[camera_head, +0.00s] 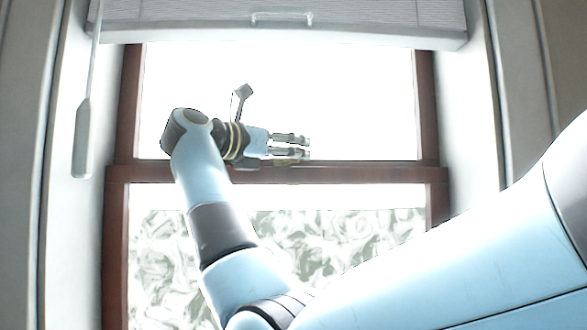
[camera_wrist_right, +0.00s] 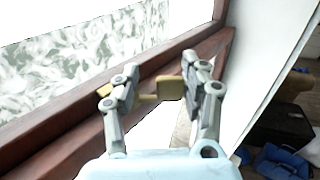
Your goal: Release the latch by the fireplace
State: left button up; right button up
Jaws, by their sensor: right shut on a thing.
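The latch is a small brass-coloured fitting (camera_wrist_right: 170,88) on the dark reddish-brown middle rail of the window (camera_head: 370,174). In the right wrist view a block and a short stem of it show between my fingers. My right gripper (camera_head: 306,148) lies at the rail in the head view, its fingers pointing right. It also shows in the right wrist view (camera_wrist_right: 160,74), with a finger on each side of the latch, shut on it. In the head view the latch is mostly hidden by the fingers. My left gripper is out of view.
A pale blind (camera_head: 370,22) hangs across the window top, with a grey wand (camera_head: 83,140) at the left. Bright glass lies above and below the rail. In the right wrist view a blue bag (camera_wrist_right: 285,162) and a dark case (camera_wrist_right: 283,125) lie low at right.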

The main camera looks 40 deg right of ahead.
jog(key=shift+w+a+m+g+y+b, duration=0.1)
jog(key=shift+a+m+g+y+b, duration=0.2)
jog(key=shift+m+g, duration=0.75)
jog(key=shift+w+a+m+g+y+b, duration=0.1)
jog(key=shift+a+m+g+y+b, duration=0.3)
jog(key=shift+g, duration=1)
jog(key=shift+w+a+m+g+y+b, duration=0.1)
jog(key=shift+m+g+b, duration=0.3)
jog(key=shift+m+g, duration=0.7)
jog(key=shift+g, duration=0.35)
jog(key=o, duration=1.2)
notch_tip(320, 180, up, 10)
jog(key=shift+f, duration=0.1)
